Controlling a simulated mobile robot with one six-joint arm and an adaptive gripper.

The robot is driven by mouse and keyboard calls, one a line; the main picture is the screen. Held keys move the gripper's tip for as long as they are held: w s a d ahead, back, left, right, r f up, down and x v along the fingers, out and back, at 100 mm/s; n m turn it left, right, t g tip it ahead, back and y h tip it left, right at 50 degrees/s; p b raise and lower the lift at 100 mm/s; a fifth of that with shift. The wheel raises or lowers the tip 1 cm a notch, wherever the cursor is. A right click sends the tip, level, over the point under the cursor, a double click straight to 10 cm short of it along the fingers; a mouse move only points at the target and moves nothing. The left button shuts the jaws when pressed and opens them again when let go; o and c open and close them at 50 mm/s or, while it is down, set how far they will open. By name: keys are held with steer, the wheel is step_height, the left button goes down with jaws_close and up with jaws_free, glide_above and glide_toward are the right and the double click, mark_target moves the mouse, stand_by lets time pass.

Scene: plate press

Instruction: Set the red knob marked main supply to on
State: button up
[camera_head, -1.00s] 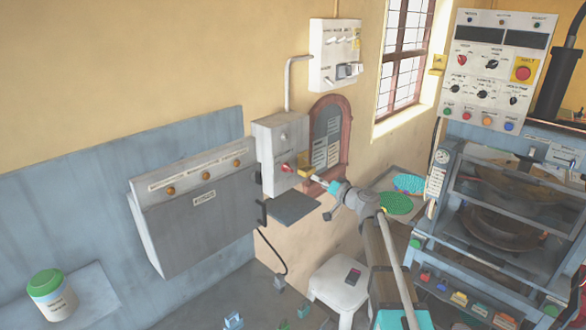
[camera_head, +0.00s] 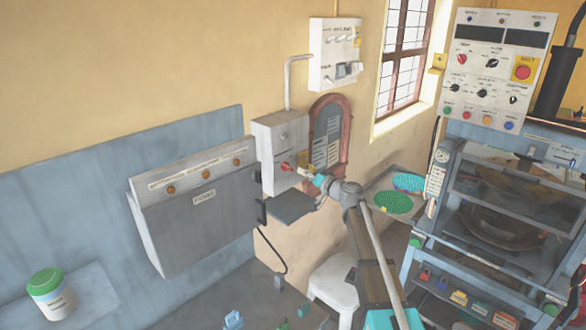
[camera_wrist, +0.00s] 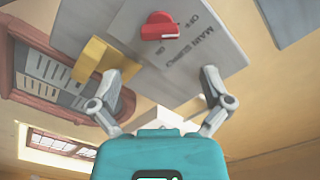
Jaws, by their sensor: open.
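The red knob (camera_wrist: 160,27) sits on the face of a grey box (camera_head: 268,150) on the wall. In the wrist view the panel reads "MAIN SUPPLY", with "OFF" and "ON" printed beside the knob. The red knob also shows small in the head view (camera_head: 285,167). My gripper (camera_wrist: 163,84) is open, its two fingers spread on either side below the knob in the wrist view. The knob lies beyond the fingertips, and nothing is between them. In the head view my gripper (camera_head: 308,175) is close in front of the box, just right of the knob.
A yellow part (camera_wrist: 90,58) juts out beside the box, close to one finger. An arched niche (camera_head: 329,135) is right of the box. A grey shelf (camera_head: 290,206) lies below, and a wide grey cabinet (camera_head: 200,205) stands left.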

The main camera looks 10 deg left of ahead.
mark_target(290, 167)
steer(key=x, duration=0.8)
